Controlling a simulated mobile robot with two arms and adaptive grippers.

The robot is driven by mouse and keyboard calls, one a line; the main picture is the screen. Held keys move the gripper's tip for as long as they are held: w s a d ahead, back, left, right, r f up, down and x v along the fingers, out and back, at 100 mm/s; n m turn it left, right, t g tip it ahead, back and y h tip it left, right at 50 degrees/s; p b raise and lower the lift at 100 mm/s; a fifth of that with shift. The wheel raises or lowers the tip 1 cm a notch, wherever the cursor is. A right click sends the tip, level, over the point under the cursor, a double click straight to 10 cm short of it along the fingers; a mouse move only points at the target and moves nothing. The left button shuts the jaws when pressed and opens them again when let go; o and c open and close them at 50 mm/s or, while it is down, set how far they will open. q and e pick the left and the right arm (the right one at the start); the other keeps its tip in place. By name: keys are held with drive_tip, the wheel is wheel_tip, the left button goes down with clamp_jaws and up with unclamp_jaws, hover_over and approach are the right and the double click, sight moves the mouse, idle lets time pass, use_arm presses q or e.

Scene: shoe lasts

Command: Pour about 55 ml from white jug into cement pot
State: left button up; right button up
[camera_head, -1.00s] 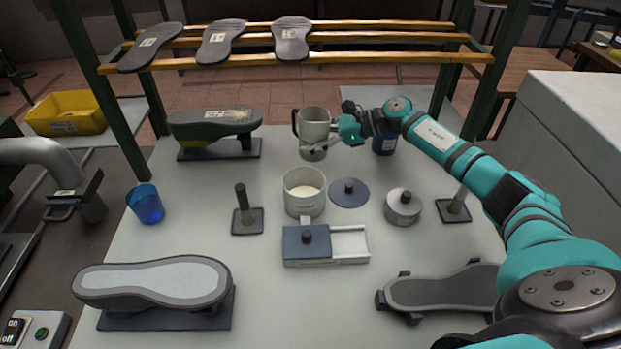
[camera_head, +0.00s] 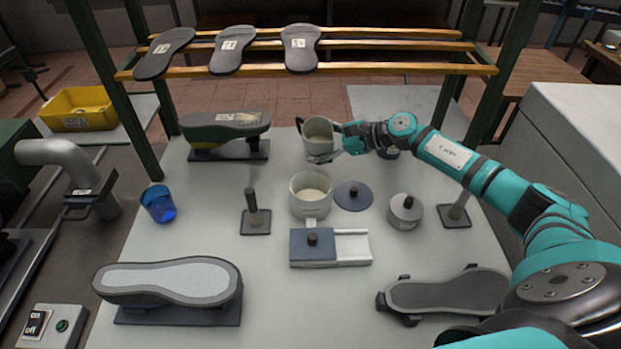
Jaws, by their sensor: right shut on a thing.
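The white jug (camera_head: 318,130) is in the air behind and above the cement pot, in the head view. It leans, with its mouth partly facing me and its dark handle on the left. My right gripper (camera_head: 340,146) is shut on the jug from its right side. I see no stream of liquid. The cement pot (camera_head: 310,204) is a white round pot standing open on the table, with pale cream contents inside. Its surroundings are clear of the jug, which is apart from it. My left gripper is not in view.
A sliding-lid box (camera_head: 330,248) is in front. A brush-like tool (camera_head: 254,212) and a blue cup (camera_head: 158,203) stand left. A shoe last (camera_head: 226,132) is behind left.

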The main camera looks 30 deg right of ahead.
drive_tip(key=shift+s+a+r+n+t+p, duration=0.15)
drive_tip(key=shift+r+n+p, duration=0.1)
drive_tip(key=shift+r+p, duration=0.15)
drive_tip(key=shift+s+a+r+n+t+p, duration=0.15)
drive_tip(key=shift+r+n+p, duration=0.1)
drive_tip(key=shift+r, duration=0.25)
drive_tip(key=shift+s+a+f+n+h, duration=0.1)
drive_tip(key=shift+s+a+n+h, duration=0.1)
drive_tip(key=shift+n+h, duration=0.2)
drive_tip(key=shift+r+n+t+p, duration=0.55)
drive_tip(key=shift+n+t+p, duration=0.05)
drive_tip(key=shift+p, duration=0.2)
drive_tip(key=shift+f+n+t+h+b, duration=0.35)
drive_tip(key=shift+n+b, duration=0.15)
drive_tip(key=shift+b, duration=0.1)
drive_tip(key=shift+w+d+n+t+b, duration=0.15)
drive_tip(key=shift+n+t+b, duration=0.2)
drive_tip(key=shift+n, duration=0.15)
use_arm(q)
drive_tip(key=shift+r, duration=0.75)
use_arm(e)
drive_tip(key=shift+f, duration=0.1)
use_arm(q)
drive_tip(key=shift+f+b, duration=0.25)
drive_tip(key=shift+b, duration=0.25)
use_arm(e)
drive_tip(key=shift+n, duration=0.5)
